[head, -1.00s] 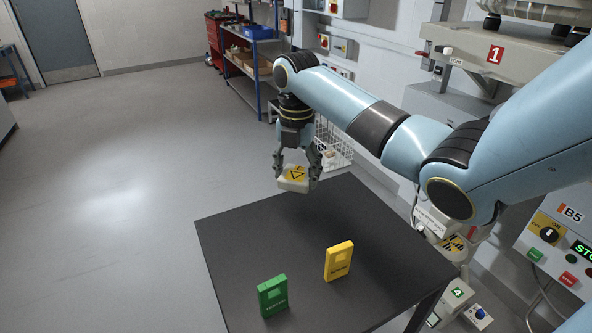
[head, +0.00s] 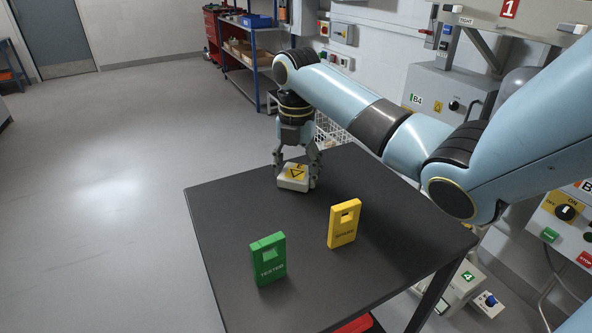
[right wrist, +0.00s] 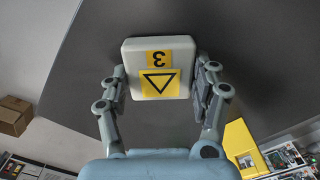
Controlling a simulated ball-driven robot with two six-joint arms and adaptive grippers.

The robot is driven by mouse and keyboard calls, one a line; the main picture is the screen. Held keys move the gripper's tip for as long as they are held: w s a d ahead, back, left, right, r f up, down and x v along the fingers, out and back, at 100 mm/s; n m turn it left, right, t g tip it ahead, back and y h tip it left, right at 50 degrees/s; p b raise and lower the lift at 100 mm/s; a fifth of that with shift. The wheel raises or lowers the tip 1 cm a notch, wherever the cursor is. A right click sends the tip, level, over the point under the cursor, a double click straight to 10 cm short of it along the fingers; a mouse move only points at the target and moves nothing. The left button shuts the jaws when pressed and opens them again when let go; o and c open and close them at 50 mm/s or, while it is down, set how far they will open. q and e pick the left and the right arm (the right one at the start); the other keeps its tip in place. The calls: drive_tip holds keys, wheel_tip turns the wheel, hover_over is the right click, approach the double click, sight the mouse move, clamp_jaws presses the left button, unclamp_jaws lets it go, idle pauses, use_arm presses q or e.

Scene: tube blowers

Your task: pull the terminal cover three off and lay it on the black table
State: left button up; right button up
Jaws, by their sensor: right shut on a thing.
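Terminal cover three (head: 293,179) is a pale grey box with a yellow "3" label and a warning triangle. My right gripper (head: 296,172) is shut on it, with a finger on each side. The cover is at the far left part of the black table (head: 390,262), low over or on its top; I cannot tell if it touches. In the right wrist view the cover (right wrist: 159,68) sits between the fingers (right wrist: 160,90), its label facing the camera, the dark table top behind it. My left gripper is not in view.
A green tag (head: 268,259) and a yellow tag (head: 344,223) stand upright on the table, nearer than the cover. The table top between them and the cover is clear. Wall boxes and a control panel (head: 567,215) are at the right.

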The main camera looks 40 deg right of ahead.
drive_tip(key=shift+f, duration=0.25)
drive_tip(key=o, duration=1.6)
drive_tip(key=shift+o, duration=0.2)
drive_tip(key=shift+r, duration=0.3)
wheel_tip(320, 180, up, 7)
